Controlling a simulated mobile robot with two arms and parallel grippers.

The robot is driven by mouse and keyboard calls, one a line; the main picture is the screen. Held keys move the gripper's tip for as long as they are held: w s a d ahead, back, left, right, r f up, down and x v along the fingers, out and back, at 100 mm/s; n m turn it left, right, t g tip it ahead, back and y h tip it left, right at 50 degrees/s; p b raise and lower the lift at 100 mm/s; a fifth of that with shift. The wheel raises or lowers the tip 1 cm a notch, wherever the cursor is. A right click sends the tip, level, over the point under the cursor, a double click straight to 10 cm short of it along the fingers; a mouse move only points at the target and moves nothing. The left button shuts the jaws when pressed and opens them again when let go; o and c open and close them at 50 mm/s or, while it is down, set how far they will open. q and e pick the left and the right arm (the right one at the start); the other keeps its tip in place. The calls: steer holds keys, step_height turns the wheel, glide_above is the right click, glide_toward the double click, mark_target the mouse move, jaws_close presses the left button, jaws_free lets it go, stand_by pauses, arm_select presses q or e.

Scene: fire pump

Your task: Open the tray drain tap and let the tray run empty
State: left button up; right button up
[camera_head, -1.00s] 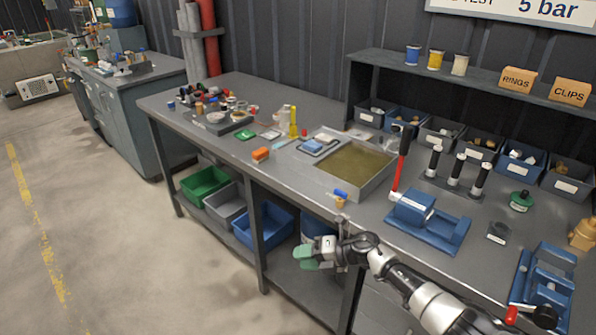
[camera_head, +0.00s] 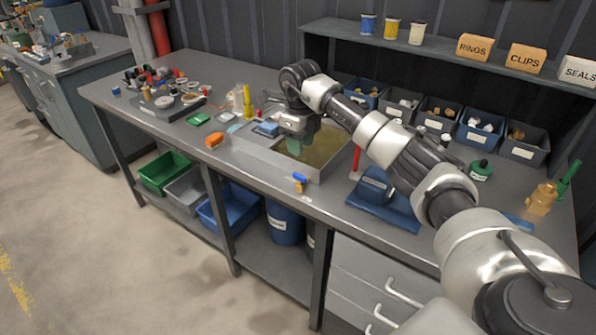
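The shallow grey metal tray (camera_head: 256,152) stands on the bench and holds murky yellow-brown liquid (camera_head: 322,147). The drain tap (camera_head: 300,186), with a blue handle and a brass-coloured body, is at the tray's front, by the bench edge. My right gripper (camera_head: 295,143) points down over the tray, behind the tap and apart from it. Its green finger pads show only in part, so I cannot tell whether it is open or shut. My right arm hides part of the tray's back. My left gripper is not in view.
A blue bucket (camera_head: 284,222) stands on the lower shelf below the tap. A blue fixture (camera_head: 385,200) is right of the tray. An orange block (camera_head: 214,141) and a yellow bottle (camera_head: 247,101) are to its left. Parts bins (camera_head: 437,113) line the back.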

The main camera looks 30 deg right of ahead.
mark_target(300, 175)
step_height(300, 175, down, 10)
steer(key=shift+r+p, duration=0.1)
steer(key=shift+p, duration=0.7)
jaws_close()
